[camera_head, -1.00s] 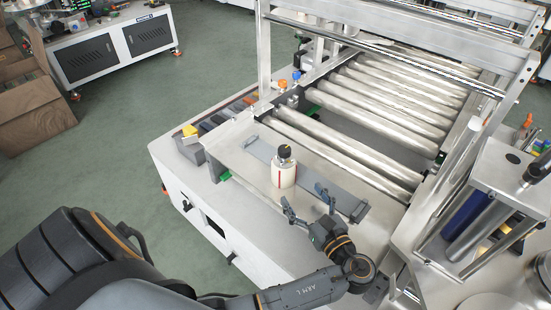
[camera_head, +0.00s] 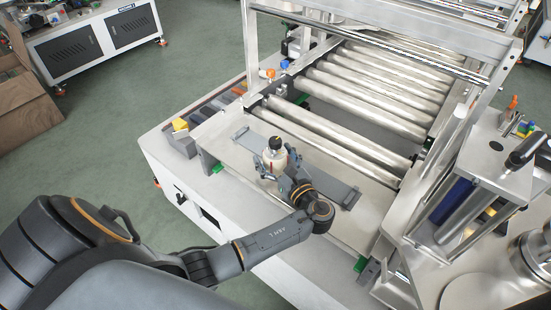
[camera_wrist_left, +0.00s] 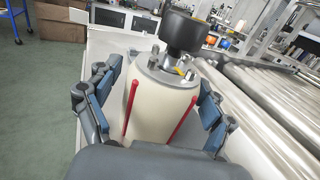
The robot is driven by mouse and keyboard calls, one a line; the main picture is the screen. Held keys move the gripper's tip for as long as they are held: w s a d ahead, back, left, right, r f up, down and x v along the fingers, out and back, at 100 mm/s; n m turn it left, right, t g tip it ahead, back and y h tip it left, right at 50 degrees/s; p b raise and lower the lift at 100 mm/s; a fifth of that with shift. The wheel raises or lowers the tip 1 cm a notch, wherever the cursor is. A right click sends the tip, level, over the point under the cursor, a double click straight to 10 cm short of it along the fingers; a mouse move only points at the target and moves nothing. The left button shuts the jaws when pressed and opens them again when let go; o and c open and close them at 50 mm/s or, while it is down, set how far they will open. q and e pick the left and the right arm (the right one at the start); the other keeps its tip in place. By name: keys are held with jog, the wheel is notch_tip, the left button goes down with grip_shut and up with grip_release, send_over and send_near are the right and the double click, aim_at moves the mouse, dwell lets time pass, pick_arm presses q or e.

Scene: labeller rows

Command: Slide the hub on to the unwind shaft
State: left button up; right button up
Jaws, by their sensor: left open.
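The hub (camera_head: 274,160) is a cream cylinder with a black knob, a metal top and red stripes. It stands upright on a grey plate (camera_head: 330,182) on the machine's deck. In the left wrist view the hub (camera_wrist_left: 158,105) fills the middle. My left gripper (camera_head: 278,182) is open, with a finger on each side of the hub; the pads (camera_wrist_left: 155,98) appear apart from its sides. My arm hides the hub's lower part in the head view. I cannot tell which part is the unwind shaft. My right gripper is not in view.
Metal rollers (camera_head: 375,90) lie behind the plate under a metal frame. A steel column assembly (camera_head: 480,170) stands at the right. A yellow block (camera_head: 180,124) and grey blocks lie at the deck's left end. A cardboard box (camera_head: 25,105) sits on the floor at far left.

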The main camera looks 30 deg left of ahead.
pick_arm(q)
jog(key=x, duration=0.3)
jog(key=shift+w, duration=0.1)
jog(key=c, duration=1.5)
jog(key=shift+c, duration=0.7)
